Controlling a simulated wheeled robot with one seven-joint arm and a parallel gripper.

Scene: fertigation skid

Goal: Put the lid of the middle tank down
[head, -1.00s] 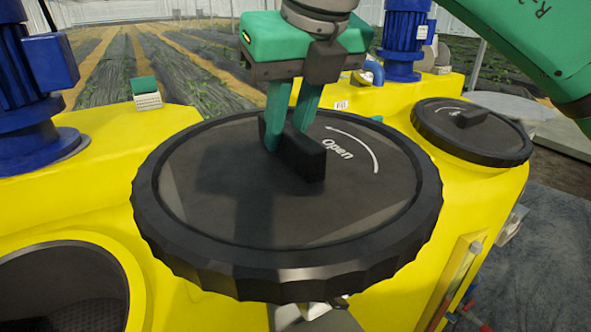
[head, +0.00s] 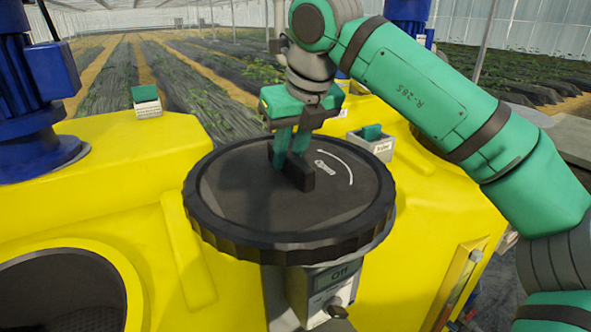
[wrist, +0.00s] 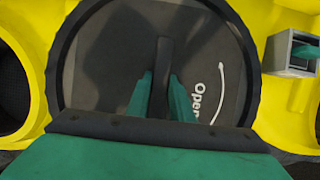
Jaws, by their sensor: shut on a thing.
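The black ribbed lid (head: 235,215) with a bar handle (head: 301,176) and an "Open" arrow is level over the yellow middle tank (head: 418,215). My gripper (head: 292,160) points down with both fingers shut on the bar handle. The wrist view shows the fingers (wrist: 160,98) on either side of the handle and the lid (wrist: 110,65) below. The lid hides the tank's opening, and I cannot tell whether its rim touches the tank or hangs just above it.
A grey box with an "Off" display (head: 340,275) stands below the lid's front edge. A small box with a green switch (head: 371,142) is behind right. An open black mouth (head: 60,295) and blue motor (head: 30,100) are at left. My arm covers the right side.

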